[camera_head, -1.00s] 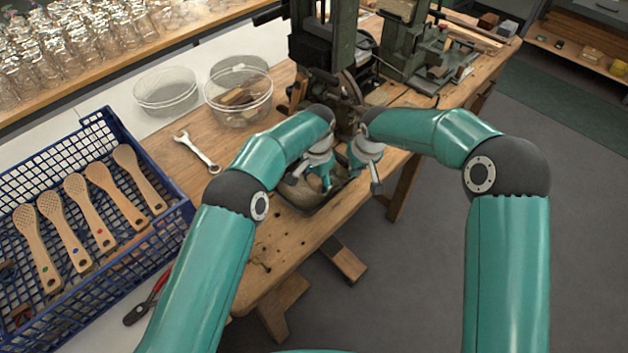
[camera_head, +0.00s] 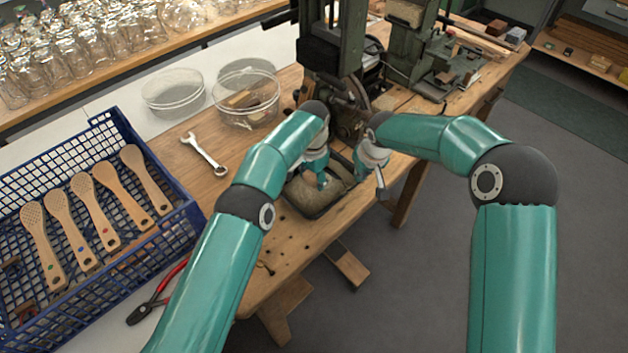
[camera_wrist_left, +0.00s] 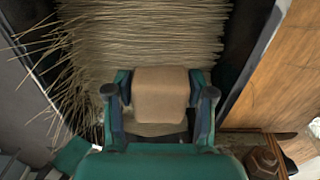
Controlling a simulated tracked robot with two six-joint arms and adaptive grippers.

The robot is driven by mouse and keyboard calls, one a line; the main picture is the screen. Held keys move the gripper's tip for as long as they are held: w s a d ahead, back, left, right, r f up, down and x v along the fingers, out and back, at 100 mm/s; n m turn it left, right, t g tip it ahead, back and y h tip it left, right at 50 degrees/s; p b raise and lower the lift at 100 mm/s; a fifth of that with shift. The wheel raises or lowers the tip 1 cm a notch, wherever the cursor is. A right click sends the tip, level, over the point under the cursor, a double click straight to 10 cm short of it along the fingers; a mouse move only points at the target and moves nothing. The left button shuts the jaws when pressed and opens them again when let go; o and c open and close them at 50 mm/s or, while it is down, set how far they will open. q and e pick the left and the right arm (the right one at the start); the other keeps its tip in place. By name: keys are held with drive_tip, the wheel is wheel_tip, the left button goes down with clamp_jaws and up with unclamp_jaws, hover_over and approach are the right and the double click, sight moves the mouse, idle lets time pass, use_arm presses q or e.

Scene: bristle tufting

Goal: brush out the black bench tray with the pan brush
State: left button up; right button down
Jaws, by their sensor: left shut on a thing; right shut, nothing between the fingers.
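The black bench tray (camera_head: 316,215) sits at the front edge of the wooden bench, partly hidden by my arms. My left gripper (camera_head: 320,184) is low over it. In the left wrist view, my left gripper (camera_wrist_left: 160,100) is shut on a tan block, the gripped part of the pan brush (camera_wrist_left: 160,88). Straw-coloured bristles (camera_wrist_left: 150,35) spread below and beyond it, between dark tray walls; some stick out at left. I cannot tell which belong to the brush. My right gripper (camera_head: 380,188) is shut and empty, just right of the tray.
A green machine (camera_head: 332,50) stands right behind the tray. A wrench (camera_head: 204,154) and a clear round tub (camera_head: 246,97) lie to the left on the bench. A blue crate (camera_head: 185,215) holds several wooden paddles. Open floor lies to the right.

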use_arm(q)
drive_tip(key=shift+r, duration=3.45)
use_arm(e)
drive_tip(key=shift+r, duration=3)
drive_tip(key=shift+r, duration=0.2)
drive_tip(key=v, duration=1.1)
drive_tip(key=shift+r, duration=0.2)
drive_tip(key=shift+s, duration=0.15)
